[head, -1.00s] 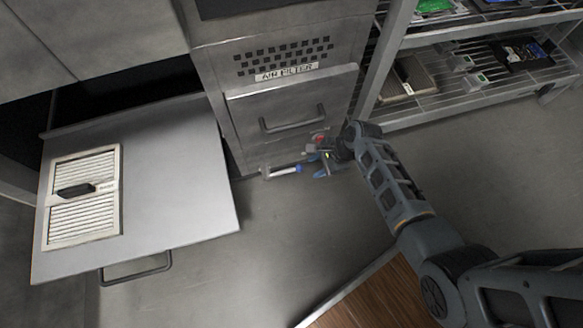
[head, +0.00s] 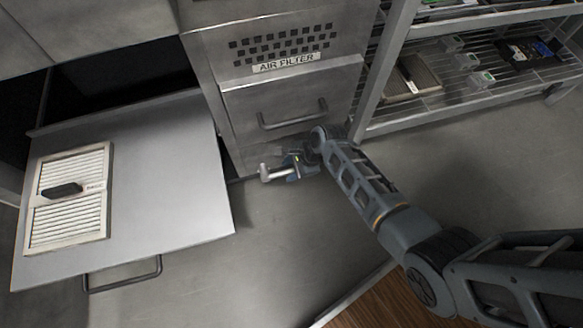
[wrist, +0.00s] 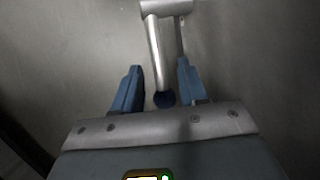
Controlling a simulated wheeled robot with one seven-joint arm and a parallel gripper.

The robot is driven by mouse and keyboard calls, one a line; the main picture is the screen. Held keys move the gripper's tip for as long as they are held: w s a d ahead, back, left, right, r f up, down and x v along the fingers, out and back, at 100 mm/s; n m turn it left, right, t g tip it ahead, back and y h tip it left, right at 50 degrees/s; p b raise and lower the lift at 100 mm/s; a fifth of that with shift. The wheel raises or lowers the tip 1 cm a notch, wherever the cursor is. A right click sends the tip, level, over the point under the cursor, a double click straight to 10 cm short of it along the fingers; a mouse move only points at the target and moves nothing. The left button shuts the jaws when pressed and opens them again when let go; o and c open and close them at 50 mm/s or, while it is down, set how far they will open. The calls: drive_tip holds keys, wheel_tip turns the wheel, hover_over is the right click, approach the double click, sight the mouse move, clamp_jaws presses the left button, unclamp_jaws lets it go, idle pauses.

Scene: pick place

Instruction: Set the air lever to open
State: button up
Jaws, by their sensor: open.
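The air lever (head: 265,174) is a silver pipe-like handle low at the base of the air filter cabinet. In the wrist view my gripper (wrist: 159,68) is open. Its two blue fingers stand on either side of the lever and knob, with visible gaps and no clear contact.
The air filter cabinet (head: 284,92) has a closed front with a bar handle. A wire shelf (head: 440,110) with boxes stands at right. The grey floor between is clear.

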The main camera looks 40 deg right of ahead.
clamp_jaws()
idle(0.4)
drive_tip(key=shift+a+r+h+p, duration=0.1)
drive_tip(key=shift+r+h+p, duration=0.3)
drive_tip(key=shift+p, duration=0.5)
drive_tip(key=shift+a+r+g+h+p, duration=0.15)
drive_tip(key=shift+g+h+p, duration=0.15)
drive_tip(key=shift+p, duration=0.4)
unclamp_jaws()
